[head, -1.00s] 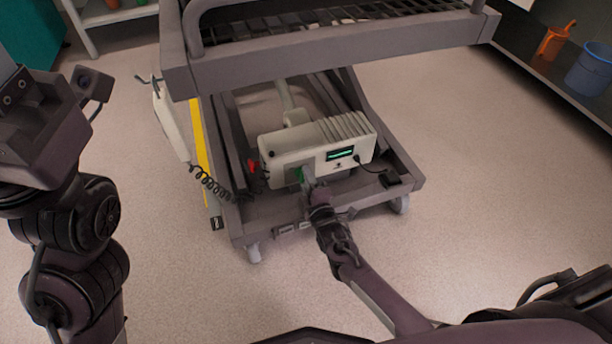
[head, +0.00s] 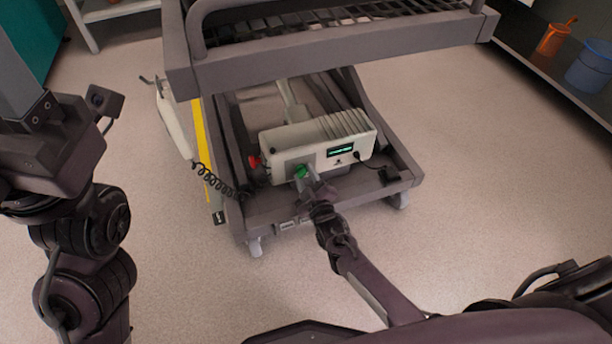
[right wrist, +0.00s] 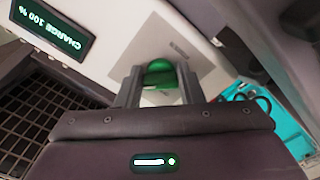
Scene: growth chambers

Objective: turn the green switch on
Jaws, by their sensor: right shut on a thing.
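The green switch (head: 301,171) is on the front face of a white-grey control box (head: 288,139), low on a wheeled frame. My right gripper (head: 304,178) reaches the box from the front and is shut on the switch. In the right wrist view the green switch (right wrist: 158,73) sits between the two dark fingers, against a grey plate; the fingers hide part of it. The box's display (head: 340,151) is lit; in the right wrist view the display (right wrist: 52,30) reads "CHARGE 100 %" upside down. My left arm stands at the left; its fingers are out of view.
A red knob (head: 254,161) is on the box's left end. A coiled black cable (head: 215,183) hangs left of it from a pale handset (head: 172,120). The frame's upper bar (head: 330,55) crosses above the box. The floor in front is clear.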

